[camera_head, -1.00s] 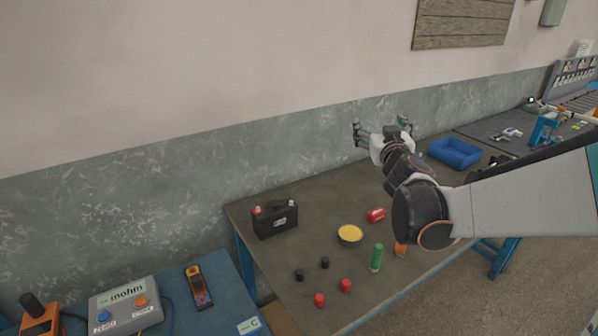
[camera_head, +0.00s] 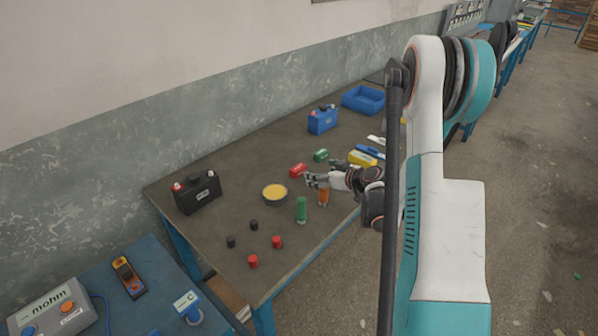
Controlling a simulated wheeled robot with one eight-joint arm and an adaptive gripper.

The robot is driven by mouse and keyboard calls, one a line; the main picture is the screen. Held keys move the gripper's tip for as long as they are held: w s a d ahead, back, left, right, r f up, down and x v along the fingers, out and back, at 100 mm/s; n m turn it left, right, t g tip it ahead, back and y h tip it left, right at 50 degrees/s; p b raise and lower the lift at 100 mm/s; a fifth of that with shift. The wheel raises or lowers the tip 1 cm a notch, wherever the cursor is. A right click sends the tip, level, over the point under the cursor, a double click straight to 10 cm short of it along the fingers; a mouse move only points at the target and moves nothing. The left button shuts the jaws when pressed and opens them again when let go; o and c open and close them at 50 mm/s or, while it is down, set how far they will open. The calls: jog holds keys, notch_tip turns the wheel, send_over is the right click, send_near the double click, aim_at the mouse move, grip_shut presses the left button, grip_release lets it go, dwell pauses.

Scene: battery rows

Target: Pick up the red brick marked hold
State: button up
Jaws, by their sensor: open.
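A small red brick (camera_head: 298,171) with a pale marking lies on the grey-brown table (camera_head: 225,225), between the yellow-filled bowl and a small green brick. The marking is too small to read. My gripper (camera_head: 310,181) shows just below and right of the red brick, with its fingers pointing left. It is open and looks empty. The fingertips appear close to the red brick, but I cannot tell the gap or their height above the table. My arm covers part of the table's right edge.
Near my gripper stand an orange cylinder (camera_head: 323,196), a green cylinder (camera_head: 301,210), a yellow bowl (camera_head: 275,194) and a green brick (camera_head: 321,155). A black battery (camera_head: 198,192) is at left, a blue battery (camera_head: 322,120) and blue tray (camera_head: 363,99) at the back. Small caps lie in front.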

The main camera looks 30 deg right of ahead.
aim_at(299, 168)
jog(key=b+x, duration=0.3)
jog(key=x, duration=1)
jog(key=shift+w+f+b, duration=0.1)
jog(key=shift+w+b, duration=0.25)
jog(key=c, duration=1.2)
